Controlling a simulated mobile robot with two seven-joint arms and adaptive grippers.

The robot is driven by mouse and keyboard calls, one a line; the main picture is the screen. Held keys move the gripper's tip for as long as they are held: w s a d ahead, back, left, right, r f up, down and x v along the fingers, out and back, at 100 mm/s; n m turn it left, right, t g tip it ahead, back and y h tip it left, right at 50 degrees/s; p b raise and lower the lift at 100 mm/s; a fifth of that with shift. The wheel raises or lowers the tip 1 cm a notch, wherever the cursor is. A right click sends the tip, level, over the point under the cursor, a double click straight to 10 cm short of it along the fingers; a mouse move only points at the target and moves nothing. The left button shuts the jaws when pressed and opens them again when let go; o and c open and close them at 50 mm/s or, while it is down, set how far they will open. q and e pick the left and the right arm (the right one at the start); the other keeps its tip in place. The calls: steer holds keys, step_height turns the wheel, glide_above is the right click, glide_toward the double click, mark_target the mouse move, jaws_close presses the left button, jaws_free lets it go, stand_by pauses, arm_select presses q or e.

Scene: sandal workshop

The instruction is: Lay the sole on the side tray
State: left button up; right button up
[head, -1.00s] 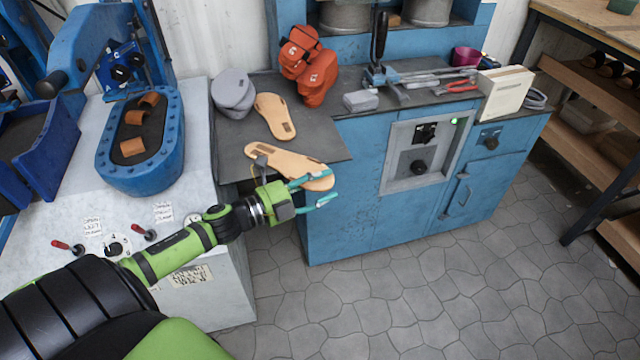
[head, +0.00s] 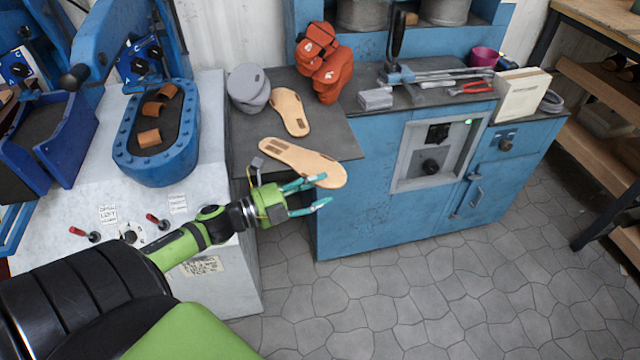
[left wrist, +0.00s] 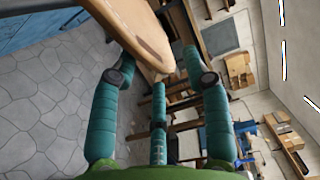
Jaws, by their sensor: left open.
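A tan sole (head: 305,162) lies flat on the dark grey side tray (head: 243,150), its wide end sticking out past the tray's front edge. A second tan sole (head: 290,112) lies farther back on the same tray. My left gripper (head: 322,191) is open, with its teal fingers just in front of and below the near sole's overhanging end. In the left wrist view the sole's rounded end (left wrist: 140,30) shows at the top, near the fingertips, with nothing seen clamped between them. Whether a finger touches the sole I cannot tell. My right gripper is not in view.
A blue cabinet (head: 360,200) with tools on top is to the right. A blue oval basin (head: 150,160) with brown pieces sits left. Stone floor is open in front.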

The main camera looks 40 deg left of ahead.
arm_select(q)
steer(key=shift+p+v, duration=0.6)
steer(key=shift+v, duration=1.4)
steer(key=o, duration=0.6)
steer(key=shift+c, duration=0.2)
steer(key=v, duration=1.2)
